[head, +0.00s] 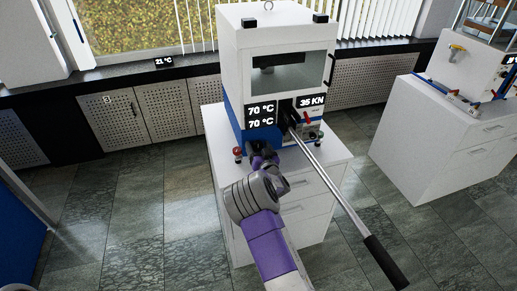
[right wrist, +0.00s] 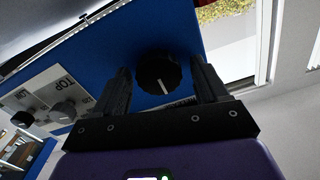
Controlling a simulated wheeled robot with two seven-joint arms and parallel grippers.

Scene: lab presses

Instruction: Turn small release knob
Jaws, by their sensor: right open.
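The white and blue press (head: 275,75) stands on a white cabinet. My right gripper (head: 258,149) is in front of the press's lower left front, below the temperature displays. In the right wrist view, its two black fingers (right wrist: 163,85) are apart, one on each side of a round black knob (right wrist: 157,66) with a white mark, on the blue panel. I cannot tell if the fingers touch it. Two grey knobs (right wrist: 62,110) sit on a plate marked TOP and LOW. My left gripper is not in view.
A long metal lever (head: 335,175) with a black grip sticks out from the press, to the right of my right arm. A small red knob (head: 238,152) stands at the cabinet's left edge. Another white cabinet (head: 440,145) is at the right. The floor at left is clear.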

